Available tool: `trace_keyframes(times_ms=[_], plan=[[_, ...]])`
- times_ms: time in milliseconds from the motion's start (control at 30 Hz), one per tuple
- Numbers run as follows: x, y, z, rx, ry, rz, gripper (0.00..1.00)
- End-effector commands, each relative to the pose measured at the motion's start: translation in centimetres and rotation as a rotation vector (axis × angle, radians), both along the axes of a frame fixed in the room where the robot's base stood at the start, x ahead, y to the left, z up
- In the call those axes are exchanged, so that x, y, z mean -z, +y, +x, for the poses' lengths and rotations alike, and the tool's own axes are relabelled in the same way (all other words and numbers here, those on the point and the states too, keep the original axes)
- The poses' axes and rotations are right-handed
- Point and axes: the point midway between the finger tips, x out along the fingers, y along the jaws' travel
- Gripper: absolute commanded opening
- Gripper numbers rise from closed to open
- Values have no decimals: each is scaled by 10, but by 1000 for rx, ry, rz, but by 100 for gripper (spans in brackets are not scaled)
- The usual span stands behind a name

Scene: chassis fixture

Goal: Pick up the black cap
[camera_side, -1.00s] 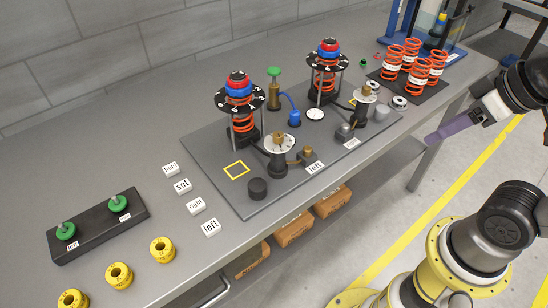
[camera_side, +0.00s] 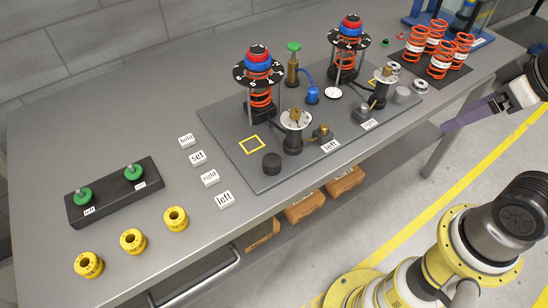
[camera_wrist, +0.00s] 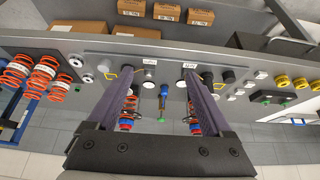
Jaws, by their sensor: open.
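The black cap (camera_side: 271,163) is a short dark cylinder. It stands on the grey fixture plate (camera_side: 262,182), at its front left corner, below a yellow square outline. In the wrist view the black cap (camera_wrist: 229,76) shows to the right of the fingers. My gripper (camera_side: 445,127) is at the right in the side view, out past the bench's front edge and well away from the cap. In the wrist view the two purple fingers of my gripper (camera_wrist: 160,66) are wide apart with nothing held between them.
Two spring stations (camera_side: 259,72) (camera_side: 349,45), gauges and a small brass-fitted post (camera_side: 323,133) stand on the plate. White label blocks (camera_side: 224,199), yellow rings (camera_side: 132,240) and a black block with green knobs (camera_side: 113,192) lie left. Orange springs (camera_side: 440,58) stand at the right.

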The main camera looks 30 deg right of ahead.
Motion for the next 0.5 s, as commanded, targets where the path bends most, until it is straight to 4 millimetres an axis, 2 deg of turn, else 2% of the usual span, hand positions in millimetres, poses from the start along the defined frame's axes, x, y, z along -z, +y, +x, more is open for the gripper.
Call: trace_keyframes(times_ms=[133,233,367,500], plan=[[-1,0,-3,-82,14,-43,84],[-22,0,6,-191,-3,-102,84],[-50,6,32,-375,19,-179,84],[-73,23,70,-593,60,-247,84]])
